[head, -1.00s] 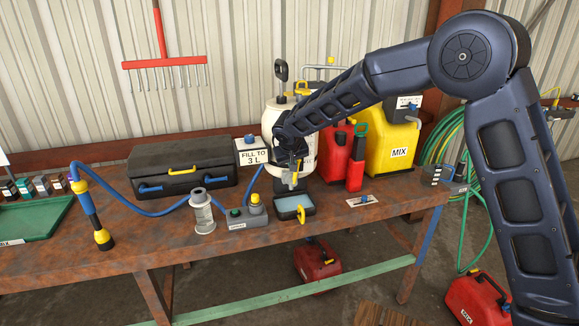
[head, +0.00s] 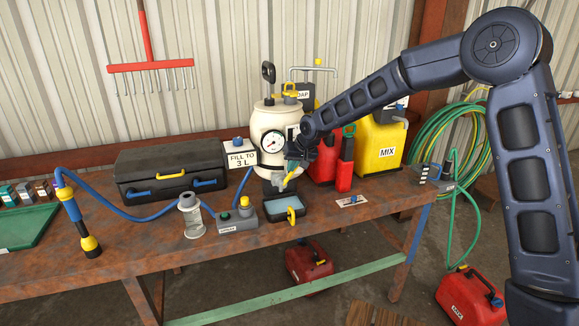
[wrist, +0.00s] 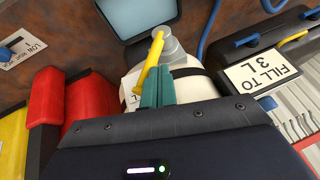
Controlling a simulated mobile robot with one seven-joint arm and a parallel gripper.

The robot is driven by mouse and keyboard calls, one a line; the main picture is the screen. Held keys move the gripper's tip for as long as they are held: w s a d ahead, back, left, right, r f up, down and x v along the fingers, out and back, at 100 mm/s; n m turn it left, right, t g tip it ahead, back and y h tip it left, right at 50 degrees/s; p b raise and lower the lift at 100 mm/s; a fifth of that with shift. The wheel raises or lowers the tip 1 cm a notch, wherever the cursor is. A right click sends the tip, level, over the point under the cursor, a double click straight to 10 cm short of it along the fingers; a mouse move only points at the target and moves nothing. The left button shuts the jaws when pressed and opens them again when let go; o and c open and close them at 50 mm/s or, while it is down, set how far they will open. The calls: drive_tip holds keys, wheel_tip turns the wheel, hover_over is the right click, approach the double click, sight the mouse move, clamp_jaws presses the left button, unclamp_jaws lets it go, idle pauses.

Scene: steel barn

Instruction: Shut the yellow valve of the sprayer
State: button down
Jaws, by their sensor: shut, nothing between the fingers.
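The sprayer (head: 268,128) is a cream tank with a round gauge on its front, standing at the back of the rusty workbench. Its yellow valve lever (head: 291,178) shows low on its front right, slanted. In the wrist view the yellow lever (wrist: 150,64) lies by a grey fitting (wrist: 172,45) in front of the tank. My gripper (head: 293,165) is at the lever, just above it in the head view. In the wrist view its teal fingers (wrist: 157,88) are together, empty, and right beside the lever; I cannot tell whether they touch it.
A blue-windowed tray (head: 283,208) with a yellow handle sits below the valve. Red cans (head: 322,165) and a yellow MIX can (head: 380,145) stand close on the right. The "FILL TO 3 L" sign (head: 240,158) and a black case (head: 165,180) are left.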

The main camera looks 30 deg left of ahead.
drive_tip(key=w+d+f+m+g+y, duration=0.2)
drive_tip(key=w+d+f+g+y, duration=0.2)
drive_tip(key=f+y, duration=0.1)
drive_tip(key=shift+f+y, duration=0.3)
drive_tip(key=shift+f, duration=0.1)
idle(1.4)
drive_tip(key=shift+d+f+g, duration=0.15)
drive_tip(key=shift+f+g, duration=0.15)
idle(0.3)
drive_tip(key=a+r+v, duration=0.1)
drive_tip(key=v, duration=1.1)
drive_tip(key=shift+s+d+r, duration=0.15)
drive_tip(key=shift+r, duration=0.35)
